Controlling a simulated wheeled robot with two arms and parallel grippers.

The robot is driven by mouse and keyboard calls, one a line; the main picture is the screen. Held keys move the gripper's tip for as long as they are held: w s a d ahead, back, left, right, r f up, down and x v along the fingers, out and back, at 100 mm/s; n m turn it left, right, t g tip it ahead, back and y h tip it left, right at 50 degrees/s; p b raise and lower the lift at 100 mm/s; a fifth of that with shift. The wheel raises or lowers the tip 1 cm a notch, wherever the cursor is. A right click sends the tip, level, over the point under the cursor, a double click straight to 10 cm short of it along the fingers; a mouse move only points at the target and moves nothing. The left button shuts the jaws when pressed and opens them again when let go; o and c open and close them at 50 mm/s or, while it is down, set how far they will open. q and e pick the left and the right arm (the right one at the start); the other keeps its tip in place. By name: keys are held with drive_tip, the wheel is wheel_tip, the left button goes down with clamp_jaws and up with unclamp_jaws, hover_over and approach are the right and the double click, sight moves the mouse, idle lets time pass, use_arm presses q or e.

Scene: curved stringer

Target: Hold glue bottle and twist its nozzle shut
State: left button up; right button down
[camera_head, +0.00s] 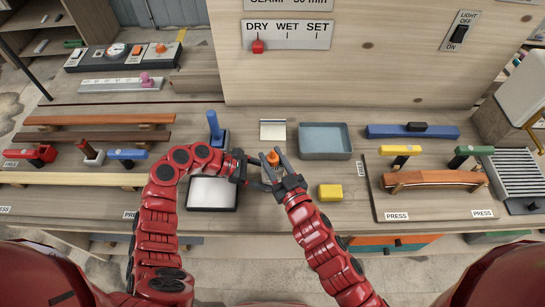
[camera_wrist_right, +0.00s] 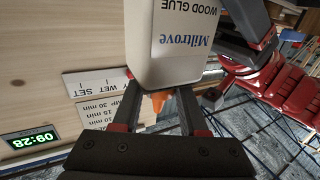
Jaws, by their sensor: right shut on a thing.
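The white glue bottle, labelled Miltrove Wood Glue, shows large in the right wrist view (camera_wrist_right: 185,50). Its orange nozzle (camera_head: 273,158) shows from above in the head view and, partly covered, in the right wrist view (camera_wrist_right: 160,101). My right gripper (camera_head: 275,163) is shut on the nozzle, with one finger on each side. My left gripper (camera_head: 258,167) comes in from the left at the bottle's side and appears shut on the body. Its dark finger lies along the bottle in the right wrist view (camera_wrist_right: 238,18). Most of the bottle is hidden in the head view.
A grey-blue tray (camera_head: 325,153) and a yellow block (camera_head: 330,192) lie right of the grippers. A pale pad (camera_head: 212,192) and a blue-handled tool (camera_head: 215,128) are at left. A curved wooden piece (camera_head: 435,178) with clamps stands at right. An upright board with a DRY/WET/SET scale (camera_head: 287,35) rises behind.

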drive_tip(key=shift+r+m+t+h, duration=0.2)
drive_tip(key=shift+m+t+h, duration=0.4)
drive_tip(key=shift+m+h, duration=0.65)
drive_tip(key=shift+d+f+m+h, duration=0.15)
drive_tip(key=shift+m+h, duration=0.2)
drive_tip(key=shift+h, duration=0.45)
drive_tip(key=shift+d+f+m+h, duration=0.1)
drive_tip(key=shift+m+h, duration=0.2)
drive_tip(key=shift+h, duration=0.45)
drive_tip(key=shift+s+f+m+h, duration=0.15)
drive_tip(key=shift+f+m+h, duration=0.35)
drive_tip(key=shift+h, duration=0.4)
drive_tip(key=shift+a+r, duration=0.1)
drive_tip(key=shift+r, duration=0.05)
drive_tip(key=shift+m+h, duration=0.3)
drive_tip(key=shift+h, duration=0.1)
drive_tip(key=shift+a+r+t, duration=0.15)
drive_tip(key=shift+r+t, duration=0.15)
drive_tip(key=shift+r, duration=0.2)
drive_tip(key=shift+c, duration=2.2)
unclamp_jaws()
drive_tip(key=shift+f+n+y, duration=0.35)
drive_tip(key=shift+n+y, duration=0.05)
drive_tip(key=shift+y, duration=0.3)
